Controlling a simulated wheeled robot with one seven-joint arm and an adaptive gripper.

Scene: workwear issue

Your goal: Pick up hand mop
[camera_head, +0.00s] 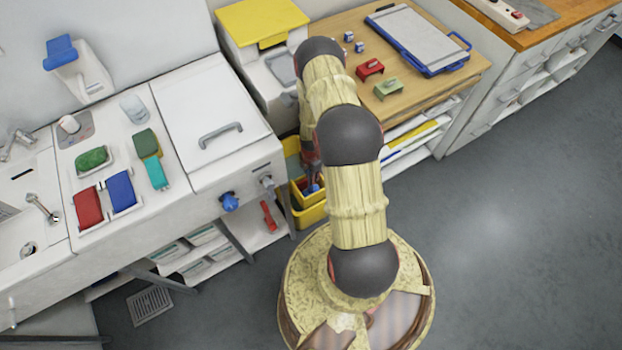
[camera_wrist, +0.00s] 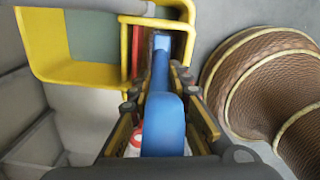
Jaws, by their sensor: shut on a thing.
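A long blue handle, seemingly the hand mop (camera_wrist: 163,125), runs up the middle of the wrist view. My gripper (camera_wrist: 163,82) is shut on it, with one finger on each side. The far end of the handle reaches into a yellow-rimmed container, and a head on it cannot be made out. In the head view a small patch of blue (camera_head: 313,188) shows below my gripper (camera_head: 311,172), at the yellow bin (camera_head: 312,216). My arm hides part of the gripper there.
The yellow bin stands on the floor between the white sink counter (camera_head: 205,100) and the wooden-topped cabinet (camera_head: 440,85). A red thing (camera_head: 268,215) is on the low shelf beside it. A blue knob (camera_head: 229,201) sticks out of the counter front. Open floor lies to the right.

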